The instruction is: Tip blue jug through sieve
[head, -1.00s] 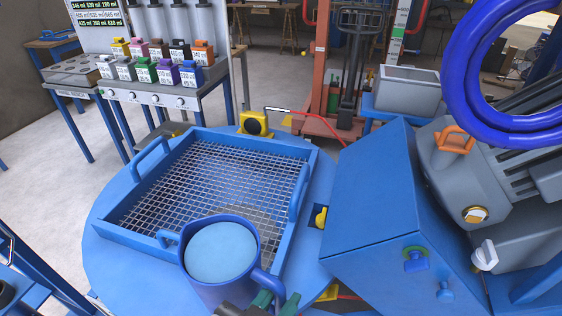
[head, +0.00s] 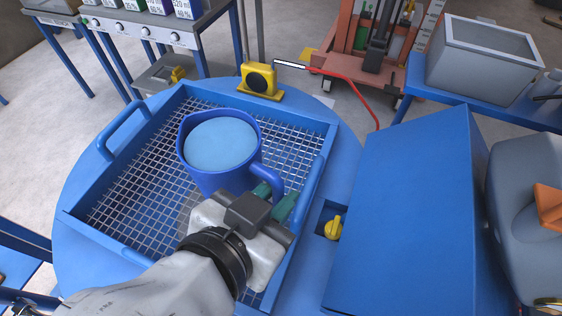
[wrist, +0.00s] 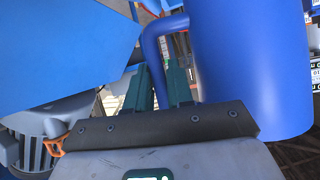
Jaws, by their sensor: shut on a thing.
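The blue jug (head: 212,180) is upright and full of light blue liquid (head: 221,145). In the head view it is over the sieve. My gripper (head: 275,196) is shut on the jug's handle (head: 268,182), to the right of the jug's body. In the wrist view the green fingers (wrist: 160,88) are at the handle, and the jug's wall (wrist: 240,65) fills the right side. The sieve is a square blue frame (head: 300,115) with a wire mesh (head: 150,180) and side handles. The jug and my arm hide part of the mesh. I cannot tell the jug's exact height above it.
A large blue box-shaped housing (head: 405,215) stands right of the sieve, with a yellow knob (head: 333,227) between them. A yellow device (head: 258,80) sits behind the sieve. A bench (head: 120,35) and a grey bin (head: 480,60) are farther back.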

